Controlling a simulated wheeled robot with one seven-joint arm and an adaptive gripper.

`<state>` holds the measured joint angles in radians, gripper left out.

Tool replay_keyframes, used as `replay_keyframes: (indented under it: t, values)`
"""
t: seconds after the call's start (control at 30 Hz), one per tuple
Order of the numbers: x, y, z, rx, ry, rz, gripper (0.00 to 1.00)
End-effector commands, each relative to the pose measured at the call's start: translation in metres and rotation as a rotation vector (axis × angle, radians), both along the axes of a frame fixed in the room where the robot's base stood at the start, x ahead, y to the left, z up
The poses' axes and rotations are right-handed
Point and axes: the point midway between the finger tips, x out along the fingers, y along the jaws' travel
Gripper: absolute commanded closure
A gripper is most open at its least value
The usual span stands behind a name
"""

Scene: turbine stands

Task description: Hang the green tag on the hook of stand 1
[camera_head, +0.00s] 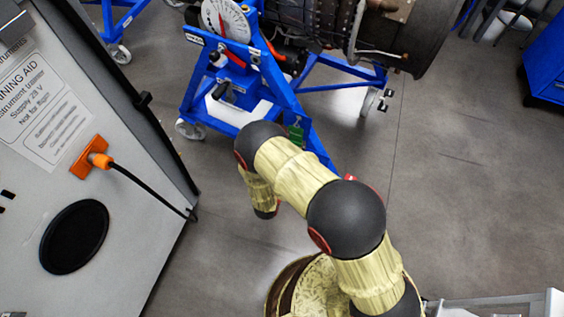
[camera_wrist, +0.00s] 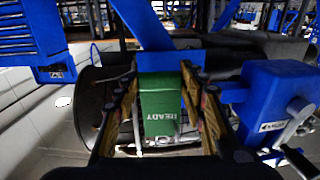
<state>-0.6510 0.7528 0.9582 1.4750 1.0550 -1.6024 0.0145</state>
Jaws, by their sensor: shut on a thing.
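The green tag (camera_wrist: 158,100), with white READY lettering, is between the two fingers of my gripper (camera_wrist: 162,78) in the wrist view. My gripper is shut on it. In the head view a small green piece (camera_head: 296,134), apparently this tag, shows beside my arm, in front of a blue leg of the stand; the gripper itself is mostly hidden. The blue stand (camera_head: 277,88) with a round white dial is behind it and carries a turbine. Blue stand parts (camera_wrist: 145,22) also show just past the tag in the wrist view. I cannot make out the hook or the stand's number.
A grey training-aid cabinet (camera_head: 55,125) with an orange plug (camera_head: 98,158) and a black cable stands at the left. The turbine (camera_head: 400,35) overhangs the back. A blue cabinet (camera_head: 545,70) is at the far right. The grey floor at right is clear.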

Motion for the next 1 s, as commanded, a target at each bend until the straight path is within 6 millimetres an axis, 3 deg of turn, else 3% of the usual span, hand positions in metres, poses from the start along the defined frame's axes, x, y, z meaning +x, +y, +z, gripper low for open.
replay_keyframes:
  t: [0.03, 0.1, 0.37, 1.0]
  values:
    - [-0.008, 0.015, -0.014, 0.003, 0.002, -0.016, 1.0]
    - [-0.017, 0.027, -0.026, 0.01, 0.001, -0.05, 1.0]
    - [-0.039, 0.047, -0.047, 0.024, -0.001, -0.115, 1.0]
    - [-0.002, 0.025, -0.048, 0.025, -0.001, -0.12, 1.0]
